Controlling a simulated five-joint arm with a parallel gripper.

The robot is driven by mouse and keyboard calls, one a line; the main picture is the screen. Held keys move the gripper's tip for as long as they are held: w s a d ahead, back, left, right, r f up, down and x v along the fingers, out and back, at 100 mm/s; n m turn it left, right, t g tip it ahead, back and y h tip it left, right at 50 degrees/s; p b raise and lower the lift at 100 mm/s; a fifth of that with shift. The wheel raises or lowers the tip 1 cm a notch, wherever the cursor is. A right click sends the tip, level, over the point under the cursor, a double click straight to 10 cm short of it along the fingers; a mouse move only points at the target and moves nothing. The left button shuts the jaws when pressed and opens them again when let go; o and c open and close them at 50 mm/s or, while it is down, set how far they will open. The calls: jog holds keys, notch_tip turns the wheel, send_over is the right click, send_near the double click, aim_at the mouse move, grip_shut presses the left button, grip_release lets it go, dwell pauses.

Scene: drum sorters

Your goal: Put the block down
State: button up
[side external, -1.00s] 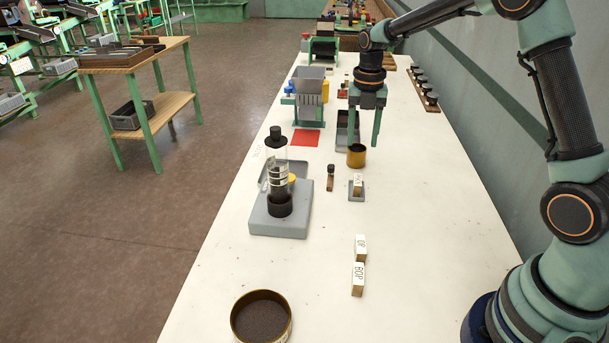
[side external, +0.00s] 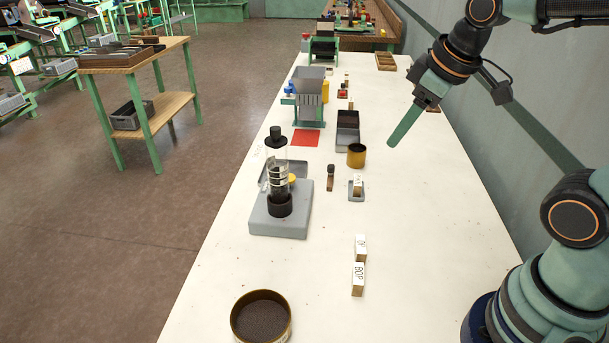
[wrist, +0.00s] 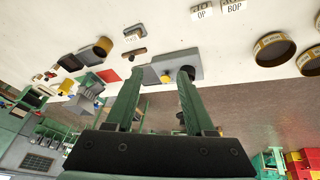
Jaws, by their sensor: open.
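Three pale lettered blocks stand on the white bench in the side view. One block (side external: 358,186) is on a small grey plate (side external: 357,197) in front of a brass cup (side external: 356,155). Two more, the OP block (side external: 361,246) and the BOP block (side external: 358,280), stand together nearer the camera. The wrist view also shows the OP block (wrist: 202,12) and the BOP block (wrist: 234,8) at its top edge. My gripper (side external: 392,143) is tilted in the air, right of the cup. Its fingers (wrist: 161,76) are apart in the wrist view, with no block between them.
A grey stand (side external: 281,224) holds a clear cylinder. A dark-filled brass pan (side external: 262,316) is at the front. A wooden piece with a dark top (side external: 330,177), a dark tray (side external: 347,130) and a grey hopper (side external: 308,92) stand farther back.

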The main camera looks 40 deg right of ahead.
jog(key=m, duration=0.1)
jog(key=s+m, duration=0.2)
jog(key=shift+s+a+f+m+t, duration=0.15)
jog(key=shift+a+f+m+t, duration=0.15)
jog(key=shift+a+f+t, duration=0.1)
jog(key=shift+r, duration=0.1)
dwell(0.9)
